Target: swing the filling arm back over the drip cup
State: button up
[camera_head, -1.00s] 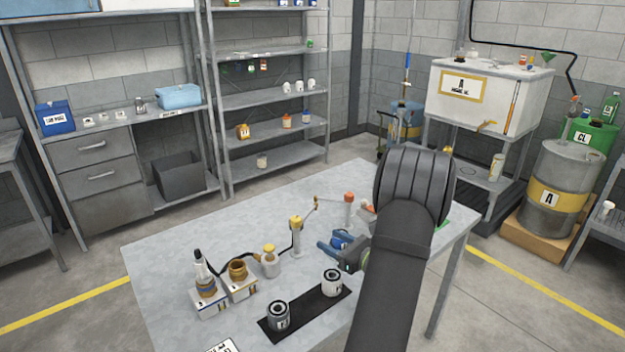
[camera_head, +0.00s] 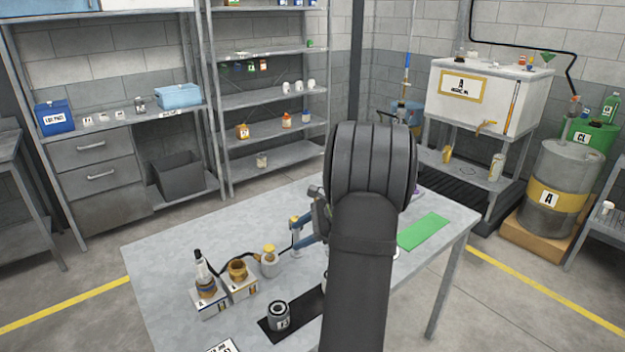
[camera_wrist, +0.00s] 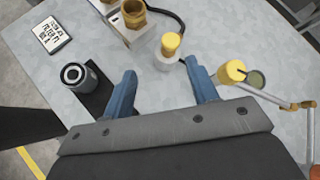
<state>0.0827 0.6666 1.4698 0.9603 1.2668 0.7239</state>
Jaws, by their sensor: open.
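The filling arm (camera_wrist: 270,97) is a thin jointed metal tube in the wrist view. It runs right from a yellow-capped post (camera_wrist: 232,72), then bends at a brass joint near the right edge. A small round dark-centred piece (camera_wrist: 256,79) lies beside the post; I cannot tell whether it is the drip cup. My gripper (camera_wrist: 160,78) is open, its two blue fingers apart with nothing held between them. The post stands just right of the right finger. In the head view my gripper (camera_head: 303,232) is over the table, and my arm hides most of the filling arm.
On the grey table (camera_head: 160,255), a yellow-topped pale cylinder (camera_head: 269,262) and brass-necked boxes (camera_head: 238,280) stand left of my gripper. A black hose runs among them. A dark filter (camera_head: 279,316) stands on a black mat. A green mat (camera_head: 424,231) lies right, with clear tabletop around it.

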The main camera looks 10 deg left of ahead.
jog(key=w+d+r+n+t+h, duration=0.1)
jog(key=w+r+n+t+h, duration=0.15)
jog(key=r+h, duration=0.3)
jog(key=w+d+r+n+t+h, duration=0.1)
jog(key=w+r+n+h, duration=0.2)
jog(key=r, duration=0.4)
jog(key=d+x, duration=0.1)
jog(key=x, duration=0.7)
jog(key=a+v, duration=0.1)
jog(key=v, duration=0.7)
jog(key=shift+w+d+r+h, duration=0.15)
jog(key=shift+w+r+h, duration=0.05)
jog(key=shift+r+h, duration=0.3)
jog(key=shift+m+g, duration=0.25)
